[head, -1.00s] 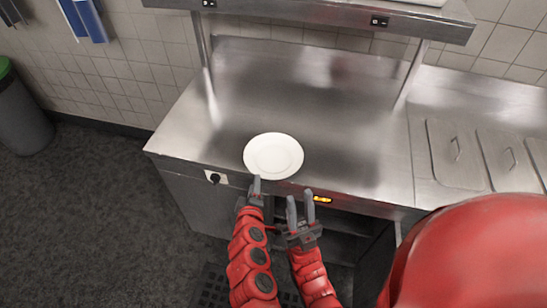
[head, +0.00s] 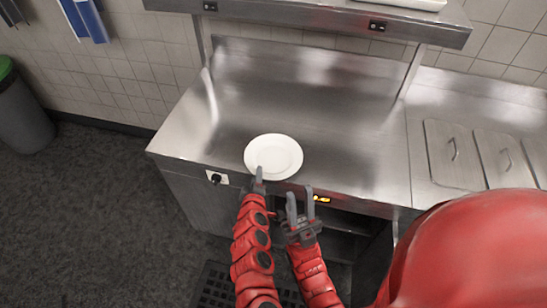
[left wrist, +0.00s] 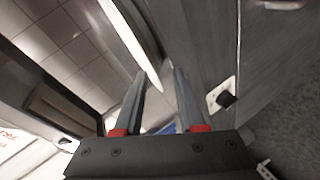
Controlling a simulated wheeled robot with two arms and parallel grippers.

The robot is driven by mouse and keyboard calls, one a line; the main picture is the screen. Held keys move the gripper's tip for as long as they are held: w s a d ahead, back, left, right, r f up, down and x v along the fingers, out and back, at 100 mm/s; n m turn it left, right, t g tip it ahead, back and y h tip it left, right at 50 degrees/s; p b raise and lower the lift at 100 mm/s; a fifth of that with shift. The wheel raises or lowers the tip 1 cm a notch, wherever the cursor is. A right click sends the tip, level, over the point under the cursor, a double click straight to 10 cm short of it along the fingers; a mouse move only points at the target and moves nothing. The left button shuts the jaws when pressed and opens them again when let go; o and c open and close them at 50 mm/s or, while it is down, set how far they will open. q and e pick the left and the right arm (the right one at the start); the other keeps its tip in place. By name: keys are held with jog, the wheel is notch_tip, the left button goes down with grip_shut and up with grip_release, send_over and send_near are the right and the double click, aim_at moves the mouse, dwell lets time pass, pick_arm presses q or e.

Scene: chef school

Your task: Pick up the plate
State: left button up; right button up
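The white round plate (head: 273,154) lies flat on the steel counter, close to its front edge. My left gripper (head: 259,176) is at the plate's near rim. In the left wrist view the left gripper (left wrist: 160,75) has its two fingers apart, and the plate (left wrist: 131,32) shows as a thin, bright edge reaching down toward the gap between them. Contact with the plate cannot be told. My right gripper (head: 300,198) is open and empty, in front of the counter edge, right of the left gripper and apart from the plate.
The steel counter (head: 330,110) is bare around the plate. A raised shelf (head: 300,22) on posts spans its back. Lidded containers (head: 455,155) sit at the right.

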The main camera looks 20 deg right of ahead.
pick_arm(q)
grip_shut()
dwell(1.2)
